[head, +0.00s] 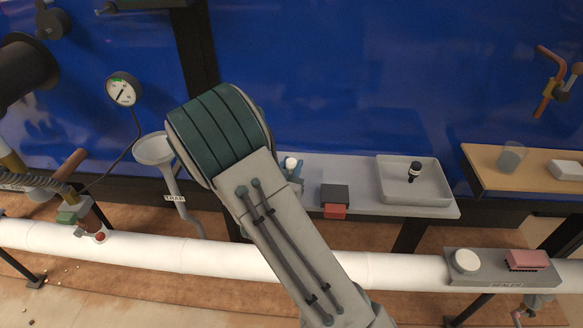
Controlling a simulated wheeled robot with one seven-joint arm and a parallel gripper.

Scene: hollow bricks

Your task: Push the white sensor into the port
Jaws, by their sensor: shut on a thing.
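My arm crosses the middle of the head view, and my gripper does not show; it is hidden behind the arm or out of the picture. A small white-topped thing (291,163) shows just right of the arm's teal joint, at the left end of the grey shelf. It may be the white sensor, but I cannot tell, as the arm covers part of it. I cannot make out the port for certain. A fitting with a red round part (100,237) sits on the white pipe (150,250) at the left, beside a green block (72,214).
A grey tray (440,192) on the grey shelf (375,209) holds a black sensor-like piece (414,172). A dark and red box (334,199) stands left of it. A funnel (153,150) and gauge (123,90) are at left. A plate with a pink block (526,260) sits on the pipe.

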